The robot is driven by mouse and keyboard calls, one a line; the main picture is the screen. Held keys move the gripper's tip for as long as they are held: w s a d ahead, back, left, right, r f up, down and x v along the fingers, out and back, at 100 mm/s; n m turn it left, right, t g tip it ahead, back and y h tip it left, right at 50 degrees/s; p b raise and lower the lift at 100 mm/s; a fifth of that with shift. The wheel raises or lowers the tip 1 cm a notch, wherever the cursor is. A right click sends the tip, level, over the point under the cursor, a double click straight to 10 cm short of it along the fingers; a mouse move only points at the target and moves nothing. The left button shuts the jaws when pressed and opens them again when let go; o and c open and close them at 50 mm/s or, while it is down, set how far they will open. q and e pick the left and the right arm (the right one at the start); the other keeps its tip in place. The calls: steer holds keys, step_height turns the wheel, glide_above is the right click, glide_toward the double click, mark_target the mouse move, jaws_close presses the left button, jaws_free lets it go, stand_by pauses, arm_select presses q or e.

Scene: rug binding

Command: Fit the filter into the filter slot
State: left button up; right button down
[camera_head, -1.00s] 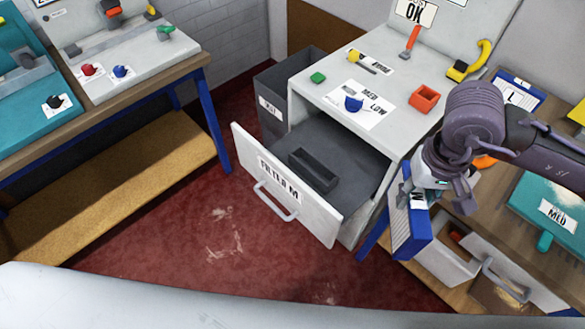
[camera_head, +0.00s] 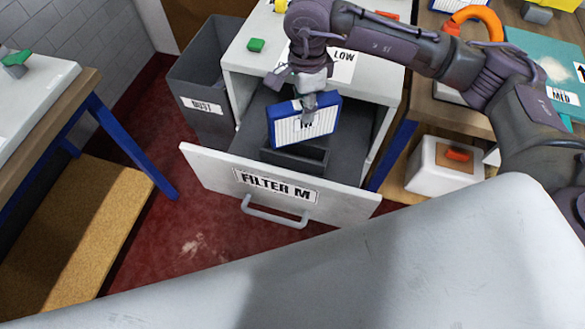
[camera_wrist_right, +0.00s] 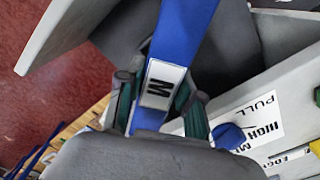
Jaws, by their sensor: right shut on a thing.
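The filter (camera_head: 289,126) is a flat blue-framed block with a white pleated face and an M label. My right gripper (camera_head: 306,98) is shut on its upper edge and holds it upright, slightly tilted, above the open drawer marked FILTER M (camera_head: 230,173). In the right wrist view the filter (camera_wrist_right: 184,35) runs away from between the fingers (camera_wrist_right: 157,98), its M label facing the camera. The filter slot (camera_head: 293,157) is a dark raised rectangular holder in the drawer. The filter's lower edge overlaps the slot's back in the head view; whether they touch I cannot tell. My left gripper is out of view.
The drawer's front handle (camera_head: 272,215) sticks out over the red floor. A grey DUST bin (camera_head: 207,120) stands left of the cabinet. A workbench (camera_head: 50,125) stands at the left.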

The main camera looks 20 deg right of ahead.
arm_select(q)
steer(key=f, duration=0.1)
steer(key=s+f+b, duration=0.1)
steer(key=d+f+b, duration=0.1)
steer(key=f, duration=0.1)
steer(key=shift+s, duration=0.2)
arm_select(e)
steer(key=w+a+f+m, duration=0.1)
steer(key=w+f+m, duration=0.2)
steer(key=f+m, duration=0.4)
step_height(320, 180, down, 9)
steer(key=shift+r, duration=0.2)
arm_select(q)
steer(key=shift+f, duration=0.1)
arm_select(e)
steer(key=shift+f+b, duration=0.2)
steer(key=shift+b, duration=0.2)
steer(key=c, duration=0.7)
jaws_free()
steer(key=shift+c, duration=0.2)
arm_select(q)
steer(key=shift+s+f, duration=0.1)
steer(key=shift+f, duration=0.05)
arm_select(e)
steer(key=shift+r, duration=0.1)
